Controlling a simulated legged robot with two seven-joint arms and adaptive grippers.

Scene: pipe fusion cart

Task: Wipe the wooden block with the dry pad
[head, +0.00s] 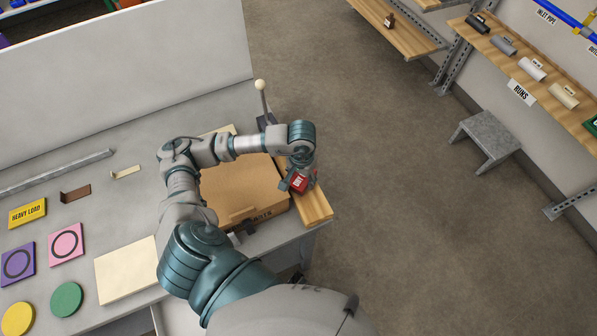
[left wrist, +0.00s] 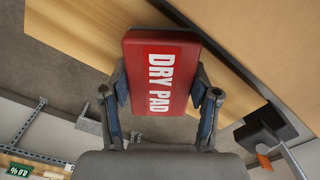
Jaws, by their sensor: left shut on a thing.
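The wooden block (head: 317,207) is a long pale plank along the right end of the grey table. My left gripper (head: 298,177) is over it, pointing down, shut on the red dry pad (head: 300,184). In the left wrist view the dry pad (left wrist: 160,65) sits between both fingers, its white "DRY PAD" label facing the camera. The wooden block (left wrist: 80,32) runs diagonally behind the pad in that view. I cannot tell whether the pad touches the wood. My left arm hides part of the plank. My right gripper is not in view.
A brown cardboard box (head: 238,188) lies just left of the block. A lever with a pale knob (head: 260,86) stands at the block's far end. Coloured plates and a cream board (head: 127,270) lie on the left. Open floor lies right of the table.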

